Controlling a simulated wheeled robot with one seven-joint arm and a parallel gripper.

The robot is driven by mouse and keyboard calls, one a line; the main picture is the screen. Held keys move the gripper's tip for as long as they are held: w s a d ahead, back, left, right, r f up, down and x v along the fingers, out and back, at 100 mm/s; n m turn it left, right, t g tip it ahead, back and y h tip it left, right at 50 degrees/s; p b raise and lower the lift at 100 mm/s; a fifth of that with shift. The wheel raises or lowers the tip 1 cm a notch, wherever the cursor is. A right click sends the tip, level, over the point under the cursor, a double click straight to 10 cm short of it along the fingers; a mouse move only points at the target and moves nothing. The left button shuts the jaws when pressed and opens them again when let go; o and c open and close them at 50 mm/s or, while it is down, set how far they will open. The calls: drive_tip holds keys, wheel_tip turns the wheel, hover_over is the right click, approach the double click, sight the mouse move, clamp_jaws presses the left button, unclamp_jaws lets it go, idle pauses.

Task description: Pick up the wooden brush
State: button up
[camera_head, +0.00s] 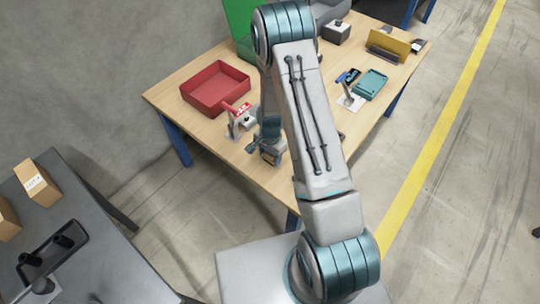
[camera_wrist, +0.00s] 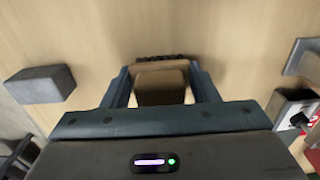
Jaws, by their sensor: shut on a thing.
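The wooden brush (camera_wrist: 160,88) is a brown block with a dark bristle edge at its far side in the wrist view. My gripper (camera_wrist: 160,72) is shut on it, with one blue-grey finger on each side. In the head view my gripper (camera_head: 271,150) is low over the front part of the wooden table (camera_head: 212,142), and my arm hides part of the scene. The brush is too small there to make out clearly. I cannot tell whether it touches the tabletop.
A red bin (camera_head: 213,90) and a red-handled clamp (camera_head: 240,118) stand left of my gripper. A teal tray (camera_head: 370,84) and a yellow angled plate (camera_head: 390,46) are at the right. A grey block (camera_wrist: 40,84) lies at the left in the wrist view.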

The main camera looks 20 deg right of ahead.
drive_tip(key=shift+r, duration=0.45)
wheel_tip(320, 180, up, 3)
drive_tip(key=s+d+r, duration=0.2)
drive_tip(key=d+r, duration=0.1)
drive_tip(key=d, duration=0.2)
drive_tip(key=s+d+r+b, duration=0.1)
drive_tip(key=s+d+r, duration=0.1)
drive_tip(key=d+r, duration=0.2)
drive_tip(key=shift+s+d, duration=0.35)
drive_tip(key=shift+d, duration=0.5)
drive_tip(key=shift+o, duration=0.6)
